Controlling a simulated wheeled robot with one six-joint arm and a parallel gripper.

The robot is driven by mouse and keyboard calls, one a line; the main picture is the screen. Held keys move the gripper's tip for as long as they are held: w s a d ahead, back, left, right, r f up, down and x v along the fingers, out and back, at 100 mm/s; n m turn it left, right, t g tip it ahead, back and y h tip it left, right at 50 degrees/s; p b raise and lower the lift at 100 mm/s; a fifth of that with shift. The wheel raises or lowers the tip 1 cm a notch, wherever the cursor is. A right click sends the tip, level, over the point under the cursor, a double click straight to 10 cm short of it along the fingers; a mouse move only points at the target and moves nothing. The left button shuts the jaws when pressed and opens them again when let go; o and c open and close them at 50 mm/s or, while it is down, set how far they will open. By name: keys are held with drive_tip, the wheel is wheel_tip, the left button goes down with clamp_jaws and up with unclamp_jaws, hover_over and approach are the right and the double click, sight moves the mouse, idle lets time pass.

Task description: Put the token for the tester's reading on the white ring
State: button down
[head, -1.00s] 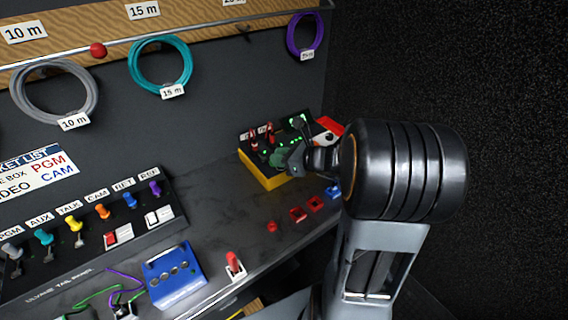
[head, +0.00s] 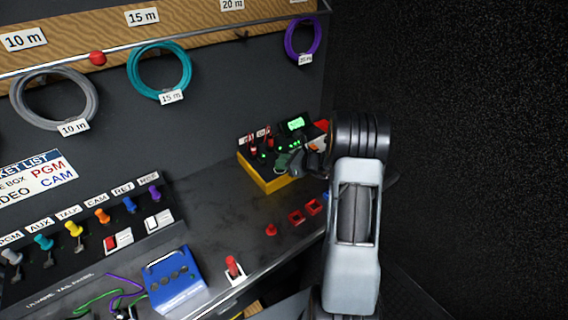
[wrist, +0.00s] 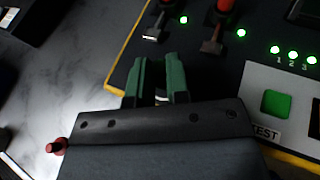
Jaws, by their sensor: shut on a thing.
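My gripper (wrist: 161,78) has green fingers in the wrist view, closed on a small pale thing (wrist: 160,97) mostly hidden between them. I cannot tell what it is. The gripper is low over the front of the yellow-edged tester (head: 262,180), partly hidden by my arm in the head view. The tester has a lit green screen (head: 296,124), a green button (wrist: 276,104) marked TEST and lit numbered green lamps (wrist: 293,55).
A blue box (head: 175,281) and a panel of coloured levers (head: 101,216) are at left. Coiled cables (head: 160,72) hang behind. The counter's middle (head: 215,200) is clear.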

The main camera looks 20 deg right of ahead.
drive_tip(key=shift+f, duration=0.55)
drive_tip(key=shift+f+b, duration=0.25)
drive_tip(key=shift+b, duration=0.05)
drive_tip(key=c, duration=1.1)
unclamp_jaws()
drive_tip(key=shift+r, duration=0.1)
